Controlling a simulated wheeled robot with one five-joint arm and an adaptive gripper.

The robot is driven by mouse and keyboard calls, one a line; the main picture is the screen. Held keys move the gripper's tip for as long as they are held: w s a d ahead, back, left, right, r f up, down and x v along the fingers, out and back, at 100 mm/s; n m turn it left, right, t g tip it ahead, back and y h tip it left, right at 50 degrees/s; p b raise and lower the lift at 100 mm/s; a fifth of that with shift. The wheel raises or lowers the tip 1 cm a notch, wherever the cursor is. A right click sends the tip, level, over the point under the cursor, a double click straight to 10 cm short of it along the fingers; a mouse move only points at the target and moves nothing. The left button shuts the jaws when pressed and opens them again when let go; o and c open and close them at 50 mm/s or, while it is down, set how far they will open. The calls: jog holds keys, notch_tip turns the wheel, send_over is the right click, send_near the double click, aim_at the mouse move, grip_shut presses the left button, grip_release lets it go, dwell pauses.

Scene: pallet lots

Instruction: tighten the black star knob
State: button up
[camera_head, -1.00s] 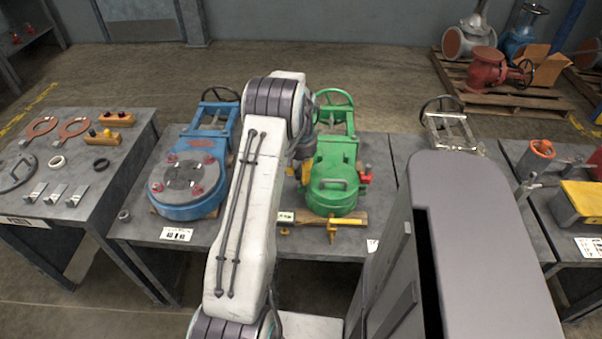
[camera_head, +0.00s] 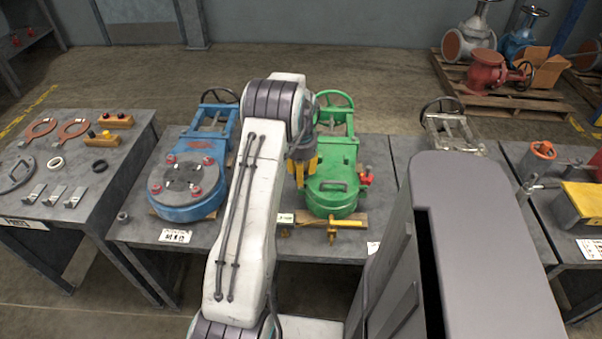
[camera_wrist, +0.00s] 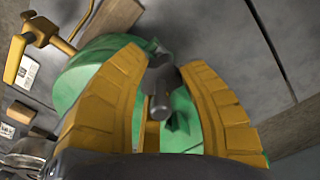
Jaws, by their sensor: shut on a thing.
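The green valve (camera_head: 332,188) lies on the middle table, with its handwheel (camera_head: 335,103) toward the back. My gripper (camera_head: 302,178) is at the valve's left side in the head view, its yellow fingers pointing down. In the wrist view, my gripper's yellow fingers (camera_wrist: 162,62) close from both sides on the black star knob (camera_wrist: 159,84), a dark piece in front of the green valve body (camera_wrist: 100,68). The knob's lobes are partly covered by the fingers. In the head view, the knob is hidden behind my gripper.
A yellow handle (camera_head: 346,223) sticks out at the valve's front, and a red fitting (camera_head: 365,179) stands at its right. A blue valve (camera_head: 188,191) lies to the left on the same table. A wooden block lies under the green valve.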

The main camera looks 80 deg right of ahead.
jog(key=shift+f, duration=0.1)
jog(key=o, duration=1.2)
notch_tip(320, 180, up, 12)
jog(key=shift+r, duration=0.1)
dwell(0.8)
